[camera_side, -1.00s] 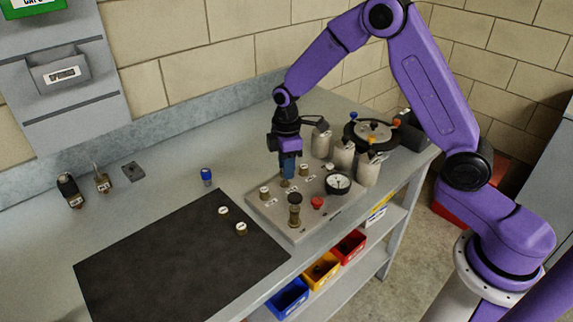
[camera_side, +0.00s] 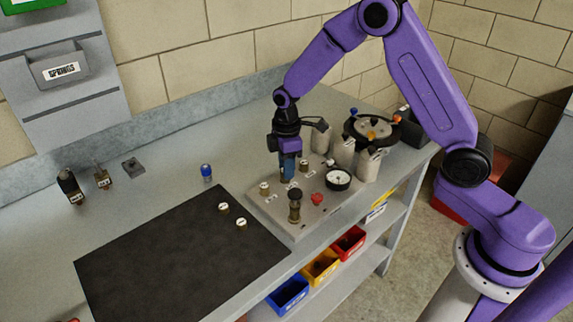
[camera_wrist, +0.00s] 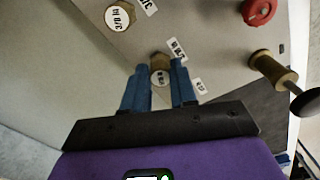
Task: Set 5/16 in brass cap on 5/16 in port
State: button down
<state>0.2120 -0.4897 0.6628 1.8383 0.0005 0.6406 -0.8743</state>
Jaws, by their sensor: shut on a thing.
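The label is too small to read. In the side view my gripper (camera_side: 288,180) points straight down, low over the grey plate (camera_side: 272,212). The fingers hide the cap there, and the port under it cannot be seen. Brass shows just beyond the fingertips in the wrist view; I cannot tell whether the cap touches the port. Two brass caps with white tops (camera_side: 223,208) (camera_side: 240,223) lie on the black mat.
The plate carries other brass fittings (camera_side: 264,188) (camera_wrist: 123,15), a red knob (camera_side: 317,199), a dial gauge (camera_side: 338,179) and a tall brass valve (camera_side: 295,206). Grey cylinders (camera_side: 343,154) stand behind it. The black mat (camera_side: 165,260) is mostly clear.

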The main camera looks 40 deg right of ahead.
jog(key=shift+f, duration=0.4)
jog(key=shift+c, duration=2.1)
grip_release()
jog(key=shift+r, duration=0.15)
jog(key=shift+r, duration=3.4)
